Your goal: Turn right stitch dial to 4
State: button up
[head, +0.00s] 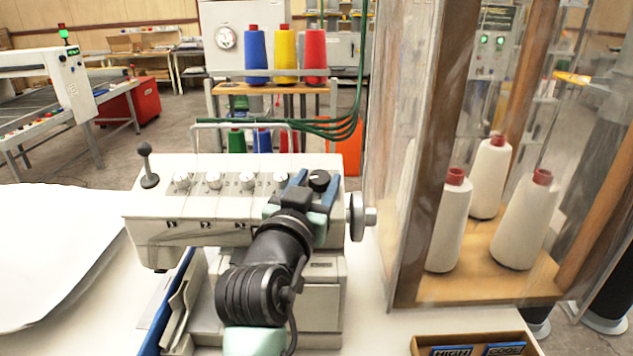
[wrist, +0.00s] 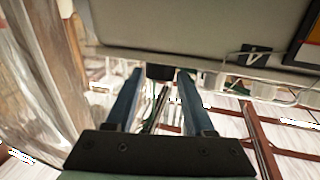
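The pale sewing machine head (head: 200,232) stands on the white table in the head view. A black dial (head: 319,179) sits at the right end of its row of dials; its setting is not readable. My gripper (head: 312,187) is at this dial, with one blue finger on each side of it. In the wrist view the black dial (wrist: 160,72) lies between the two fingertips (wrist: 160,80). The fingers are apart, with a thin gap seeming to show on each side. The rightmost white dial (head: 281,180) is just left of my gripper and partly hidden.
More white dials (head: 214,181) and a black ball lever (head: 148,165) stand along the machine top. A handwheel (head: 360,215) juts out at its right. A clear-walled cabinet with white thread cones (head: 451,222) stands close on the right. A labelled tray (head: 420,345) lies in front.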

jog(key=shift+o, duration=1.1)
jog(key=shift+s, duration=0.1)
jog(key=b+v, duration=0.2)
jog(key=v, duration=1)
jog(key=shift+s, duration=0.4)
jog(key=shift+a+r, duration=0.1)
